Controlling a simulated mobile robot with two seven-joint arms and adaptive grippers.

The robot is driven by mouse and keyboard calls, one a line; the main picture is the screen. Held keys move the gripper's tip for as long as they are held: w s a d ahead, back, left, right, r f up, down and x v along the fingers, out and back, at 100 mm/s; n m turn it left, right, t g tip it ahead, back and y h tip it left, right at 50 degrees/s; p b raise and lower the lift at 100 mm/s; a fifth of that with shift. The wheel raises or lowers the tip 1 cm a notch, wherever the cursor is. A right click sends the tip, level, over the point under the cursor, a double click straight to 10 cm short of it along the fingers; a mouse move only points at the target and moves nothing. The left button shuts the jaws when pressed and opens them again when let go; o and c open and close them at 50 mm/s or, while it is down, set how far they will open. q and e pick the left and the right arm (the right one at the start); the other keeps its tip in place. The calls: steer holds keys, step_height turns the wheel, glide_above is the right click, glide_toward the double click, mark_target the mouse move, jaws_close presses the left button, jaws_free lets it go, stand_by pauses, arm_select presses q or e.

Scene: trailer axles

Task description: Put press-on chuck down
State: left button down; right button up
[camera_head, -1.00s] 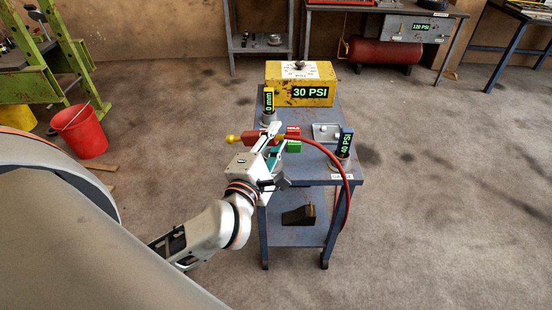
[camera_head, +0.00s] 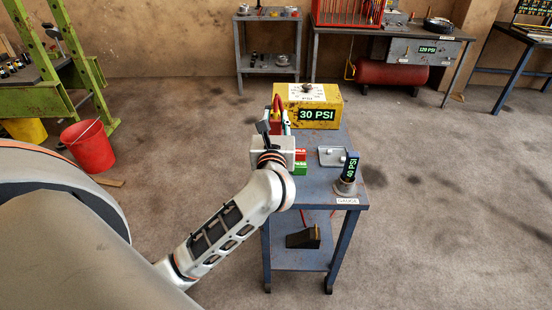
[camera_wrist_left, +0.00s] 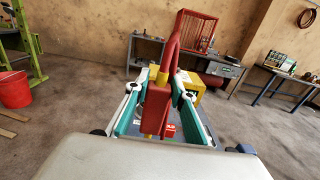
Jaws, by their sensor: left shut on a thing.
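The press-on chuck is a red body on a red hose. It shows in the left wrist view (camera_wrist_left: 156,104) between the teal finger pads, with its hose rising from the top and yellow at its lower end. My left gripper (camera_wrist_left: 160,88) is shut on it. In the head view, the gripper (camera_head: 280,124) is over the left part of the blue cart (camera_head: 325,190), and its own wrist hides most of the chuck. I cannot tell whether the chuck touches the cart. My right gripper is in neither view.
A yellow box reading 30 PSI (camera_head: 310,105) stands at the cart's back. A 40 PSI gauge (camera_head: 348,175) stands at the front right corner. A grey tray (camera_head: 332,157) and red and green blocks (camera_head: 300,168) lie between. A black wedge (camera_head: 303,237) is on the lower shelf.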

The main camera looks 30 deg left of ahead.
arm_select(q)
step_height(320, 180, down, 7)
steer(key=shift+r+b, duration=0.1)
steer(key=shift+b, duration=0.45)
step_height(320, 180, down, 5)
steer(key=shift+r+b, duration=0.15)
steer(key=shift+b, duration=0.35)
steer(key=shift+f, duration=0.2)
steer(key=c, duration=1.7)
jaws_free()
